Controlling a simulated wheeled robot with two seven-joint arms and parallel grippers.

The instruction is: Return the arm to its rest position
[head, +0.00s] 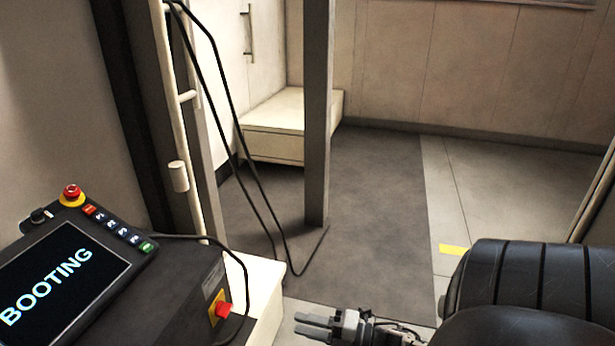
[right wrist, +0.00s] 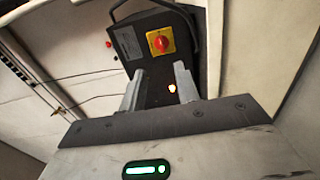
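My right gripper (head: 316,326) shows at the bottom of the head view, pointing left, above the floor and to the right of the control box. In the right wrist view its two fingers (right wrist: 159,72) stand apart with nothing between them. Beyond the fingers is the dark control box (right wrist: 135,45) with a red knob on a yellow plate (right wrist: 160,42). The fingers look apart from the box. My left arm and gripper are not in view.
The control box carries a screen (head: 66,280) reading BOOTING and a red emergency button (head: 72,193). It stands on a pale cabinet (head: 262,290). Black cables (head: 245,165) hang beside a grey post (head: 317,110). A low cream box (head: 275,135) stands behind. Dark floor (head: 375,220) between is clear.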

